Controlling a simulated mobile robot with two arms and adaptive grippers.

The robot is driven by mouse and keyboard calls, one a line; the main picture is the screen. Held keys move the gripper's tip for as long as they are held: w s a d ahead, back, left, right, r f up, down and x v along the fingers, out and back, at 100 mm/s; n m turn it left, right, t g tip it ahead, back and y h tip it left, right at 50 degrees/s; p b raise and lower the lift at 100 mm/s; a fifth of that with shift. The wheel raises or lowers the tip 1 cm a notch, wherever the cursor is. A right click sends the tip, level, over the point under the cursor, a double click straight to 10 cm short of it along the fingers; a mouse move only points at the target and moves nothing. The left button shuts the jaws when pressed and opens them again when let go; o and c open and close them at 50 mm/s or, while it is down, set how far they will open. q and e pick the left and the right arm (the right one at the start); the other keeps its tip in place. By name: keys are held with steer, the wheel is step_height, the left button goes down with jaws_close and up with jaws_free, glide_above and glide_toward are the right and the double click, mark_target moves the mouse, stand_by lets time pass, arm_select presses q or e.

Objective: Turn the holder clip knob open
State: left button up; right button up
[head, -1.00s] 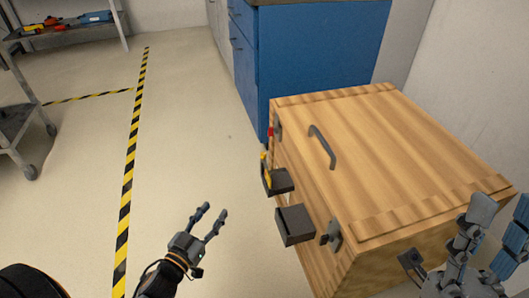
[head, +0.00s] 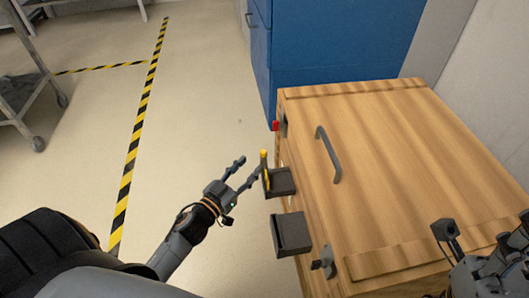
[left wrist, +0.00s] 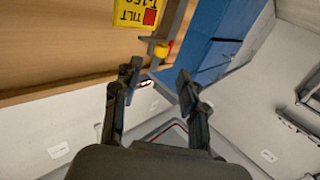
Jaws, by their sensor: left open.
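The wooden cart (head: 400,165) has dark holders on its left side. At the upper holder (head: 280,182) stands a slim yellow piece (head: 264,165), apparently the clip knob. In the left wrist view a yellow knob with a red part (left wrist: 162,50) sticks out from the wooden side, just beyond my fingertips. My left gripper (head: 247,168) is open and empty, its fingertips close to the yellow piece; whether they touch cannot be told. The left wrist view shows its two fingers apart (left wrist: 160,72). My right gripper (head: 484,228) is over the cart's near right corner, fingers apart, partly cut off.
A lower dark holder (head: 291,234) and a metal latch (head: 325,263) stick out nearby. The lid has a grey handle (head: 329,155). A blue cabinet (head: 335,45) stands behind. A yellow label (left wrist: 135,12) is on the cart.

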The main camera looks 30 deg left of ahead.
mark_target(261, 154)
arm_select(q)
steer(key=w, duration=0.2)
steer(key=w+b, duration=0.1)
steer(key=w, duration=0.2)
steer(key=w+d, duration=0.1)
steer(key=w, duration=0.2)
steer(key=shift+b, duration=0.35)
jaws_close()
